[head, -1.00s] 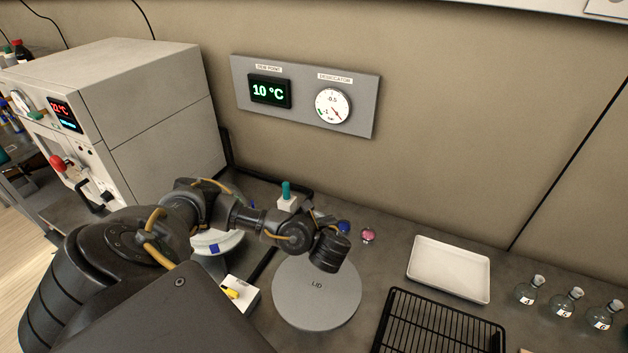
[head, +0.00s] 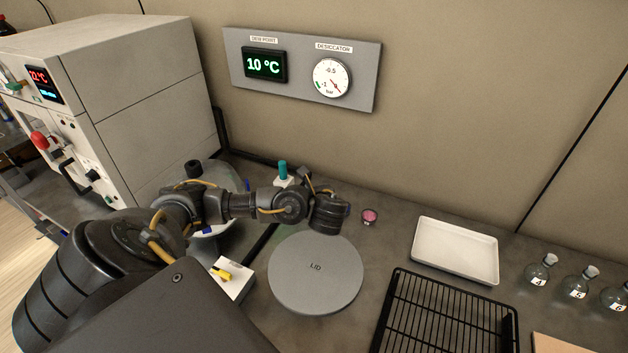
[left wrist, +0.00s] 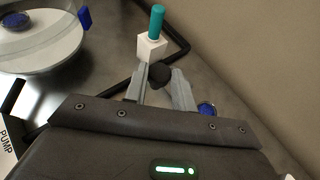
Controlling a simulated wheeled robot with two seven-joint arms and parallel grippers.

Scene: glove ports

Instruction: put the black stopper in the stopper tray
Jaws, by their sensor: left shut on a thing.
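My left gripper (left wrist: 160,88) is shut on a round black stopper (left wrist: 160,74), which shows between its fingertips in the left wrist view. It is just in front of a white block with a teal handle (left wrist: 157,20). In the head view my wrist hides the fingers and the stopper, and the teal handle (head: 283,170) stands behind the wrist. A white shallow tray (head: 424,262) lies to the right on the bench and looks empty; I see no label on it. My right gripper is not in view.
A grey disc marked LID (head: 316,280) lies in front of my wrist. A pink stopper (head: 369,216) is just right of it. A blue one (left wrist: 207,109) is beside my right finger. A black rack (head: 440,330) and several flasks (head: 577,285) are to the right.

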